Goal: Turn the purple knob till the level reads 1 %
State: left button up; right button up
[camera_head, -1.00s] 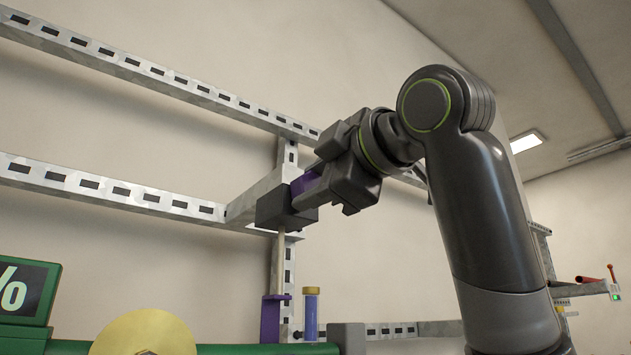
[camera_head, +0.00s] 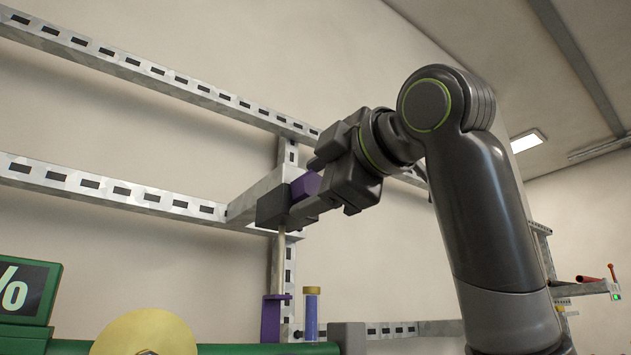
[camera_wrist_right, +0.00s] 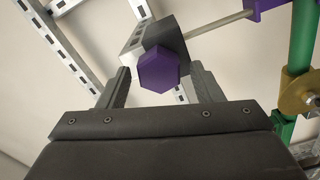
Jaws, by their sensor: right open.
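The purple knob (camera_head: 304,187) sits on a dark grey block (camera_head: 272,207) on a thin rod in front of the metal rack. In the right wrist view the knob (camera_wrist_right: 160,73) is six-sided and lies between the two fingers. My right gripper (camera_head: 306,186) is open, one finger on each side of the knob, with gaps visible in the wrist view (camera_wrist_right: 160,78). The level display (camera_head: 22,292) is a green-framed screen at the left edge; only a "%" sign shows and the number is cut off. My left gripper is not in view.
Metal slotted rails (camera_head: 110,188) run along the wall behind the knob. Below stand a purple bracket (camera_head: 271,318), a blue pin with a yellow cap (camera_head: 311,312), a yellow disc (camera_head: 145,335) and a green pipe (camera_head: 250,349).

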jog(key=shift+s+d+f+b, duration=0.1)
jog(key=shift+s+d+b, duration=0.2)
jog(key=shift+s+b, duration=0.1)
jog(key=b+v, duration=0.7)
jog(key=v, duration=0.9)
jog(key=shift+s, duration=0.2)
jog(key=shift+w+d, duration=0.1)
